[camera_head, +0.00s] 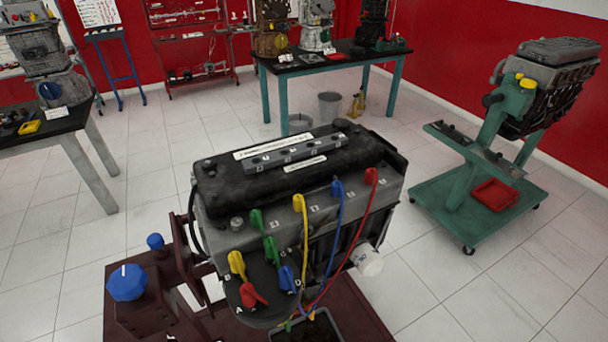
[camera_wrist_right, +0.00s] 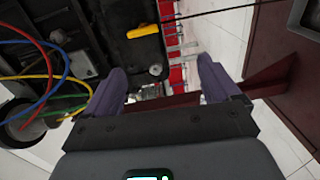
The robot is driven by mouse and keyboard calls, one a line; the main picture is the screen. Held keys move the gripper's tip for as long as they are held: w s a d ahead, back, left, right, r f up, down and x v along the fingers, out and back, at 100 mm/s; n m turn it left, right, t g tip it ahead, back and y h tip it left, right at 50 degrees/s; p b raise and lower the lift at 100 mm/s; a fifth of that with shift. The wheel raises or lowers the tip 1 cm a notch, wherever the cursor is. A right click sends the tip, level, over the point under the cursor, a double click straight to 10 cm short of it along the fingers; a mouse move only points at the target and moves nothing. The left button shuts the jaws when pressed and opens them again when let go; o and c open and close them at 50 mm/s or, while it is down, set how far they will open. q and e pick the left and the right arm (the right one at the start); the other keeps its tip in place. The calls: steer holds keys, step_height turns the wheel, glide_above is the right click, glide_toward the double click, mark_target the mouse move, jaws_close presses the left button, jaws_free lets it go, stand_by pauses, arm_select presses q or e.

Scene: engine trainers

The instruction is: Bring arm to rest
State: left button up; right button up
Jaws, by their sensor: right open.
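My right gripper (camera_wrist_right: 160,83) shows in the right wrist view with its two purple fingers spread apart and nothing between them. It is beside the engine trainer, with red, blue, yellow and green cables (camera_wrist_right: 62,75) at the left of that view. Neither gripper nor any arm shows in the head view. There, the engine trainer (camera_head: 285,190) stands in the middle on a dark red stand (camera_head: 345,310). Colored plugs sit on its top and front, and a round blue knob (camera_head: 127,282) is at its left.
A green wheeled stand (camera_head: 440,215) with another engine (camera_head: 550,85) is at the right. A table (camera_head: 335,62) with engine parts stands at the back, beside a grey bin (camera_head: 329,105). Another table (camera_head: 55,130) is at the left. Tiled floor between them is clear.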

steer(key=s+d+r+m+g+h, duration=0.2)
steer(key=d+r+m+g+h, duration=0.1)
steer(key=d+r+m, duration=0.3)
steer(key=s+d+r+m+g+h, duration=0.2)
steer(key=d+r+m+h, duration=0.1)
steer(key=r+m, duration=0.55)
steer(key=s+d+r+m+g, duration=0.2)
steer(key=s+m+g, duration=0.1)
steer(key=s+g, duration=0.15)
steer(key=s+d+r+m+g, duration=0.2)
steer(key=s+m+g, duration=0.1)
steer(key=s, duration=0.3)
step_height(320, 180, up, 37)
steer(key=p, duration=3.8)
steer(key=shift+w+a+r+h+p, duration=0.15)
steer(key=shift+r+h+p, duration=0.05)
steer(key=shift+h+p, duration=0.2)
